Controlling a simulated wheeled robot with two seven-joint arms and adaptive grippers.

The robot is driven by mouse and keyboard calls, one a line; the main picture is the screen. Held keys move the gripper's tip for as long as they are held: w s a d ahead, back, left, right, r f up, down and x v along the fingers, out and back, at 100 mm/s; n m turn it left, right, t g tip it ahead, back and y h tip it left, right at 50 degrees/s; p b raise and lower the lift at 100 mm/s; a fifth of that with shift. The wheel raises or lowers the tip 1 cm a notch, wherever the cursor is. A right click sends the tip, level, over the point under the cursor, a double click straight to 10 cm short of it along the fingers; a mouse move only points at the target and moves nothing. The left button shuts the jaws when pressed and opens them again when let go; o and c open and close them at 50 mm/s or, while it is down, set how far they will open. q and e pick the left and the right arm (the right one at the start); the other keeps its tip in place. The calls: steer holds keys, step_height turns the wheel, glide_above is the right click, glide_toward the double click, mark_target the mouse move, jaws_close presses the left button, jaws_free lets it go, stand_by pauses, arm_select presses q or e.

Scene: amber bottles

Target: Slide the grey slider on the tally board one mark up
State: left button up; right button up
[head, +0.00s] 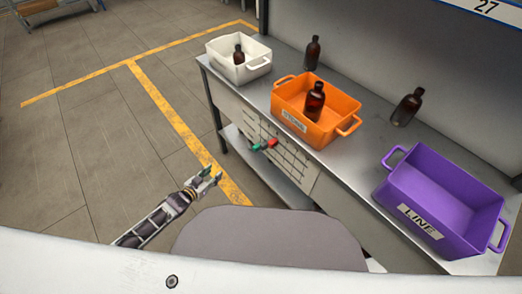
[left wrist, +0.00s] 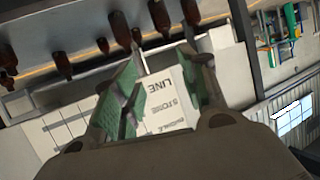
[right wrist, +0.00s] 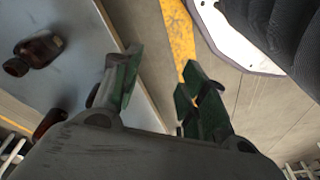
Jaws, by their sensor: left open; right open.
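The tally board (head: 285,158) is a pale panel with a line grid on the front of the bench. A green slider (head: 255,147) and a red slider (head: 270,143) show on it; I cannot make out the grey slider. My left gripper (head: 208,176) is open and empty, left of the board and apart from it in the head view. In the left wrist view, the board's printed label area (left wrist: 165,105), reading LINE and STORE, shows between its open fingers. My right gripper (right wrist: 160,66) is open and empty; the head view does not show it.
The grey bench (head: 365,148) holds a white crate (head: 222,60), an orange crate (head: 328,133) labelled STORE and a purple crate (head: 385,205) labelled LINE. Amber bottles stand on the bench (head: 312,52) and in the white and orange crates. The floor left of the bench is open.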

arm_select(q)
steer(key=s+d+r+m+h+b, duration=0.1)
steer(key=d+r+m+h+b, duration=0.2)
steer(key=d+r+h+b, duration=0.4)
steer(key=d+r+b, duration=0.1)
steer(key=d+r, duration=0.3)
steer(key=shift+d+r+m+b, duration=0.15)
steer(key=shift+r+m+b, duration=0.15)
steer(key=shift+r+b, duration=0.1)
arm_select(e)
step_height(320, 180, up, 10)
steer(key=w+a, duration=0.1)
steer(key=shift+w+a+f+t+y, duration=0.2)
steer(key=shift+w+t+y, duration=0.1)
steer(key=shift+w, duration=0.05)
arm_select(q)
steer(key=shift+w+d, duration=0.1)
steer(key=shift+w, duration=0.05)
